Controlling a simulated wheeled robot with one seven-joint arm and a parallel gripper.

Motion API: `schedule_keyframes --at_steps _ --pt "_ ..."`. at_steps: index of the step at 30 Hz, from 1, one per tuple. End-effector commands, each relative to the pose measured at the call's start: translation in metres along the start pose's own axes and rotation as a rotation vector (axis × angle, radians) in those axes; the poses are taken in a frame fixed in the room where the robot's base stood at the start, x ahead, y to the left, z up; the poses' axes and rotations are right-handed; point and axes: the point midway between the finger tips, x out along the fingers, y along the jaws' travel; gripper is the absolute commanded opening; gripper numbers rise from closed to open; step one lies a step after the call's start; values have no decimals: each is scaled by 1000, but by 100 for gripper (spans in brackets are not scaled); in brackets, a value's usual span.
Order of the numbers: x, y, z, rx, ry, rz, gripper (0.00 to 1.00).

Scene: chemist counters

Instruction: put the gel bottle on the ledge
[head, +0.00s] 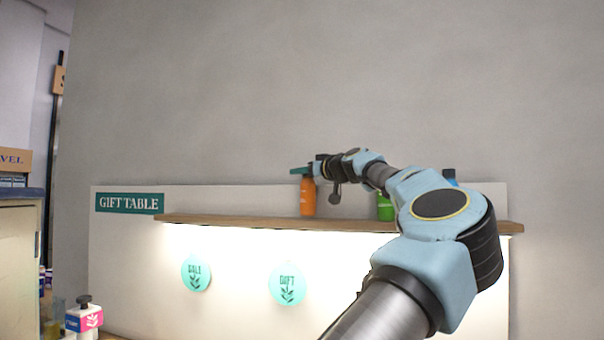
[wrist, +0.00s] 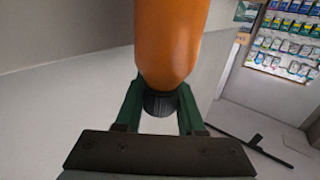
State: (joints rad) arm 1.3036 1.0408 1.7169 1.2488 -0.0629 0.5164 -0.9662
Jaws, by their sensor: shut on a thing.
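The orange bottle (head: 307,198), which appears to be the gel bottle, is upright at the wooden ledge (head: 240,222). No label on it is readable. My gripper (head: 303,171) is shut on its dark cap from above. In the wrist view, the orange body (wrist: 170,40) fills the top middle, and the black cap (wrist: 160,104) sits between the green fingers of my gripper (wrist: 160,112). The bottle's base is at the height of the ledge top; I cannot tell whether it touches.
A green bottle (head: 385,208) stands on the ledge to the right, partly hidden by my arm. A blue-topped item (head: 450,175) shows behind my arm. The ledge left of the orange bottle is clear. A white and pink pump bottle (head: 84,319) stands at lower left.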

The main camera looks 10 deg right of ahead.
Motion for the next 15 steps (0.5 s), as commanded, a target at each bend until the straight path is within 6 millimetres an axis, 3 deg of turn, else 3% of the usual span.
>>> schedule_keyframes --at_steps 14,15 --pt "0 -1 12 -1 1 -1 0" --pt "0 -1 11 -1 1 -1 41"
